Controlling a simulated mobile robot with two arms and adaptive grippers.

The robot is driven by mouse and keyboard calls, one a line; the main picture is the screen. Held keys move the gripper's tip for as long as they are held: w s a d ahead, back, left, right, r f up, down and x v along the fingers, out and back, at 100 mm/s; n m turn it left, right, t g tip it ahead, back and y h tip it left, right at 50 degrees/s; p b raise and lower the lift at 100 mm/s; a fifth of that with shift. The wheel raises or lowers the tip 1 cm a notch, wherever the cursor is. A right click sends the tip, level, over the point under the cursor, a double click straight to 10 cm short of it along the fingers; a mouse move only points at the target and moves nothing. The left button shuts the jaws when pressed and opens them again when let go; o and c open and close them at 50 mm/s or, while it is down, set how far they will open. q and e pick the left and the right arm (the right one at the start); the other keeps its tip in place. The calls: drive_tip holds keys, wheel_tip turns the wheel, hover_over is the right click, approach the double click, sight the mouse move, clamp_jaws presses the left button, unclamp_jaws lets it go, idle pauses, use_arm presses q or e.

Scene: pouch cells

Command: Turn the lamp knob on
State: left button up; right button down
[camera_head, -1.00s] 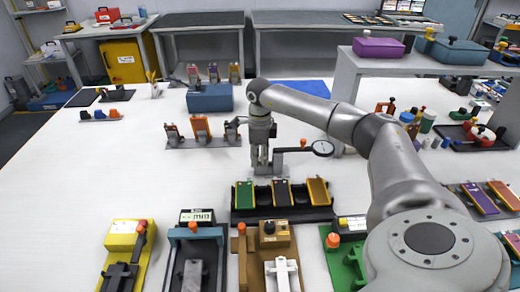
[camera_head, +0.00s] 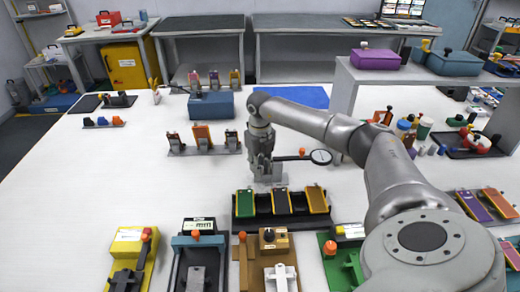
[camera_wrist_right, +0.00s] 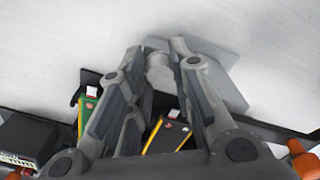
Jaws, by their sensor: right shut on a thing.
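The lamp is a round dark-rimmed disc (camera_head: 321,157) on a thin dark arm with an orange joint, on a pale grey base plate (camera_head: 278,181). My right gripper (camera_head: 263,172) points down over the base plate, left of the disc. In the right wrist view, its fingers (camera_wrist_right: 165,85) are shut on a small grey round piece (camera_wrist_right: 158,72) that appears to be the lamp knob, above the grey plate (camera_wrist_right: 225,85). The fingers hide part of it, and no knob marking shows. My left gripper is not in view.
A black tray (camera_head: 282,217) with green, brown and orange pouch cells lies just in front of the lamp base. A rack of cells (camera_head: 205,150) and a blue box (camera_head: 211,104) stand behind to the left. A raised grey shelf (camera_head: 430,80) stands at right.

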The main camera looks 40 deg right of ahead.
drive_tip(key=shift+w+r+m, duration=0.1)
drive_tip(key=shift+m, duration=0.5)
drive_tip(key=c, duration=1.3)
unclamp_jaws()
drive_tip(key=shift+o, duration=0.2)
wheel_tip(320, 180, up, 7)
drive_tip(key=shift+f, duration=0.1)
drive_tip(key=shift+a+r, duration=0.15)
drive_tip(key=shift+r, duration=0.45)
drive_tip(key=shift+w, duration=0.1)
